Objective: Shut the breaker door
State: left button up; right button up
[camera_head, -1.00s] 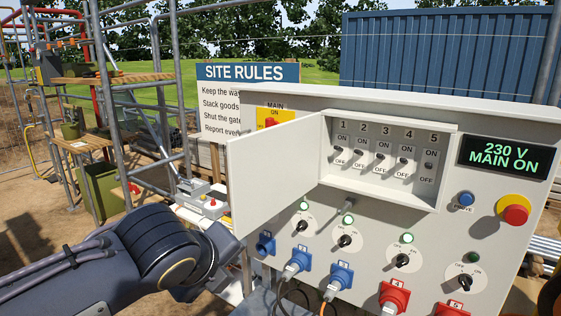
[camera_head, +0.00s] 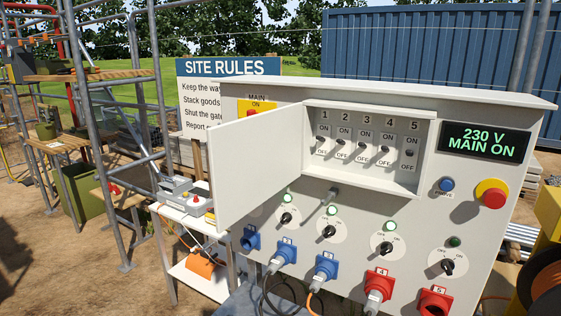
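The breaker door (camera_head: 258,158) is a flat white panel on the grey power cabinet (camera_head: 470,105). It stands open, swung out toward me from the left side of the breaker recess (camera_head: 428,130). Inside the recess, several numbered breaker switches (camera_head: 361,146) are visible between ON and OFF labels. Neither of my grippers is in view.
Blue sockets (camera_head: 327,265) and red sockets (camera_head: 377,284) with plugged cables stick out of the cabinet's lower front. A red stop button (camera_head: 492,197) is at right. A white side table (camera_head: 193,262) and scaffolding (camera_head: 95,120) stand at left. An orange cable reel (camera_head: 545,280) is at lower right.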

aim_at(250, 160)
jog(key=i+j+z, duration=0.1)
jog(key=z, duration=0.25)
jog(key=j+z, duration=0.5)
jog(key=z, duration=0.2)
jog(key=j+z, duration=0.2)
jog(key=j, duration=0.65)
jog(key=j+z, duration=0.2)
jog(key=j, duration=0.7)
jog(key=k, duration=0.05)
